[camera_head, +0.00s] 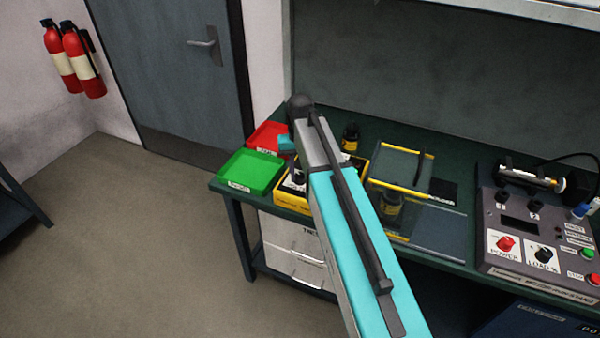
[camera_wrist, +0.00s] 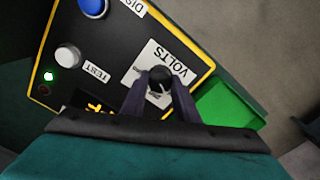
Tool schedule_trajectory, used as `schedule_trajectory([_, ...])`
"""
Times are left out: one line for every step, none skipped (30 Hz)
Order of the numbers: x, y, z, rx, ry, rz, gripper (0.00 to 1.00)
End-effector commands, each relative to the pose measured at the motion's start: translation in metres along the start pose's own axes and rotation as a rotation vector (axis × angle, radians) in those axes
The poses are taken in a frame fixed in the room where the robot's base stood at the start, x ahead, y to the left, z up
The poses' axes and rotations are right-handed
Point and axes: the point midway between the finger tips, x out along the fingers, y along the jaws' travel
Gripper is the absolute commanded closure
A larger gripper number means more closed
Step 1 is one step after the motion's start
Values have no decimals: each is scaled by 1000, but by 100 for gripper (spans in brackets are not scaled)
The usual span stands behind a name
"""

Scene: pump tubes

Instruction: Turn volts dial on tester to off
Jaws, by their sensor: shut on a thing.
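The tester (camera_wrist: 105,45) is a black panel with a yellow edge, seen close in the wrist view. Its volts dial (camera_wrist: 160,76) is a black knob on a white plate labelled VOLTS. My gripper (camera_wrist: 160,88) has its two dark fingers closed on either side of this knob. The knob's pointer and marks are mostly hidden by the fingers, so its setting cannot be read. In the head view the tester's yellow casing (camera_head: 290,199) shows beside my arm, which hides most of it and the gripper.
The tester also has a white TEST button (camera_wrist: 67,57), a blue button (camera_wrist: 93,6) and a lit green lamp (camera_wrist: 49,76). A green tray (camera_head: 250,172) and a red tray (camera_head: 266,136) lie left of it. A grey control panel (camera_head: 535,225) stands at the right.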

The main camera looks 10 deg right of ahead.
Motion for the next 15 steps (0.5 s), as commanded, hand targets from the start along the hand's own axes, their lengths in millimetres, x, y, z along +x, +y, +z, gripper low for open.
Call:
schedule_trajectory([-1, 0, 0, -20, 1, 0, 95])
schedule_trajectory([0, 0, 0, -32, 1, 0, 95])
schedule_trajectory([0, 0, 0, -45, 1, 0, 95])
schedule_trajectory([0, 0, 0, -54, 1, 0, 95])
schedule_trajectory([0, 0, 0, -62, 1, 0, 95])
schedule_trajectory([0, 0, 0, -70, 1, 0, 95])
schedule_trajectory([0, 0, 0, -74, 1, 0, 95])
schedule_trajectory([0, 0, 0, -78, 1, 0, 95])
schedule_trajectory([0, 0, 0, -83, 1, 0, 95])
schedule_trajectory([0, 0, 0, -85, 1, 0, 95])
schedule_trajectory([0, 0, 0, -87, 1, 0, 95])
schedule_trajectory([0, 0, 0, -88, 1, 0, 95])
schedule_trajectory([0, 0, 0, -88, 1, 0, 95])
schedule_trajectory([0, 0, 0, -89, 1, 0, 95])
schedule_trajectory([0, 0, 0, -88, 1, 0, 95])
